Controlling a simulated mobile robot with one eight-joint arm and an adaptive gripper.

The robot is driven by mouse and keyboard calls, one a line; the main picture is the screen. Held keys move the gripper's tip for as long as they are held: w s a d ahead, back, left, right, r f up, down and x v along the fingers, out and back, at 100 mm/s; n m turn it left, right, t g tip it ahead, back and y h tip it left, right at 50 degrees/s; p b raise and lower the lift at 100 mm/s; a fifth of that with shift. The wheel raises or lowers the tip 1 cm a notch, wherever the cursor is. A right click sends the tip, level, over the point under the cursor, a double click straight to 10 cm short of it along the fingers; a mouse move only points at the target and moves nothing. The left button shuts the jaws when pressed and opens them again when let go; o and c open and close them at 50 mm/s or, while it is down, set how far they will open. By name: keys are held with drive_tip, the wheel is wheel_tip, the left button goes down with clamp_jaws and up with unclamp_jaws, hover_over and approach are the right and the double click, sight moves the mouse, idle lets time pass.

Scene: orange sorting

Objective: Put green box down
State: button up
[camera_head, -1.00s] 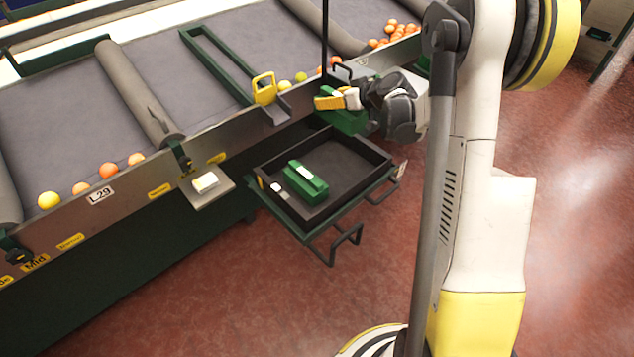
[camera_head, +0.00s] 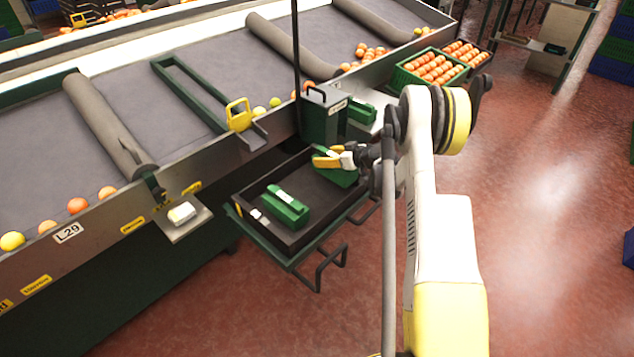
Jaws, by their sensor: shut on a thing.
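My gripper (camera_head: 328,158) has yellow-tipped fingers and is shut on a green box (camera_head: 345,178). The held box is over the right back part of a dark open tray (camera_head: 318,237), low near its rim. I cannot tell whether it touches the tray floor. The fingers and wrist hide part of the box. A second green box (camera_head: 286,208) with a pale label lies in the left part of the tray.
The tray sits on a green frame with handles (camera_head: 330,268) beside the conveyor (camera_head: 215,85). A dark green bin (camera_head: 322,118) stands behind it. Another green box (camera_head: 361,112) and a crate of oranges (camera_head: 432,68) are further right. Red floor is free at right.

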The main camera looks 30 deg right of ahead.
sight(323, 174)
drive_tip(key=a+f, duration=0.1)
drive_tip(key=a+f+b, duration=0.1)
drive_tip(key=a, duration=0.1)
drive_tip(key=shift+s+a+f, duration=0.1)
drive_tip(key=shift+s+a, duration=0.1)
drive_tip(key=shift+s, duration=0.2)
wheel_tip(323, 174, down, 4)
drive_tip(key=shift+f+b, duration=0.1)
drive_tip(key=shift+b, duration=0.95)
drive_tip(key=shift+r, duration=0.2)
drive_tip(key=shift+f, duration=0.1)
drive_tip(key=o, duration=1.4)
drive_tip(key=shift+f, duration=0.1)
